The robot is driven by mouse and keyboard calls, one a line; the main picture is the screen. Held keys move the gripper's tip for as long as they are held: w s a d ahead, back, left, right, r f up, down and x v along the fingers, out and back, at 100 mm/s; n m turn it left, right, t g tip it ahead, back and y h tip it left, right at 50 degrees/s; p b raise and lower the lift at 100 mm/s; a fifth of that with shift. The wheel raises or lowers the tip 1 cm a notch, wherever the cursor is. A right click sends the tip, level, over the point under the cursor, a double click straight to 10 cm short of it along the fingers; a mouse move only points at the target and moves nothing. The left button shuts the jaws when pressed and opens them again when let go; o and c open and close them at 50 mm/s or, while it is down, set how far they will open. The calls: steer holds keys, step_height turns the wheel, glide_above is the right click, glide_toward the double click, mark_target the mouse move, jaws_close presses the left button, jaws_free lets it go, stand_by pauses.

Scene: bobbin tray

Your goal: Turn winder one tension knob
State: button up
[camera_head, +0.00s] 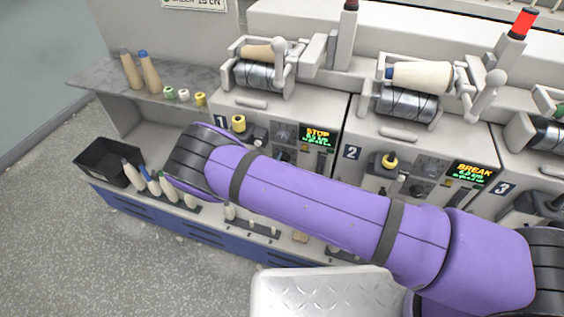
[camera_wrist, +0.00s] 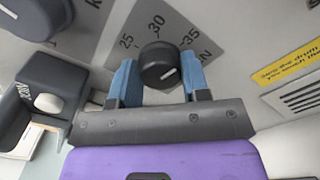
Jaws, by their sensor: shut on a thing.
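In the wrist view the tension knob (camera_wrist: 158,62) is a round black knob with a short white pointer line. It sits on a dark dial plate (camera_wrist: 118,40) marked 25, 30 and 35. My gripper (camera_wrist: 160,66) has blue fingers, one on each side of the knob, and is shut on it. In the head view winder one (camera_head: 220,122) carries the number 1 and a display (camera_head: 317,135) reading STOP.
In the wrist view a dark grey part (camera_wrist: 50,85) with a pale button lies left, and a yellow label (camera_wrist: 290,62) lies right. In the head view winder two's display (camera_head: 472,173) reads BREAK. A black bin (camera_head: 98,158) and several bobbins stand at the left.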

steer(key=o, duration=0.9)
steer(key=v, duration=1.1)
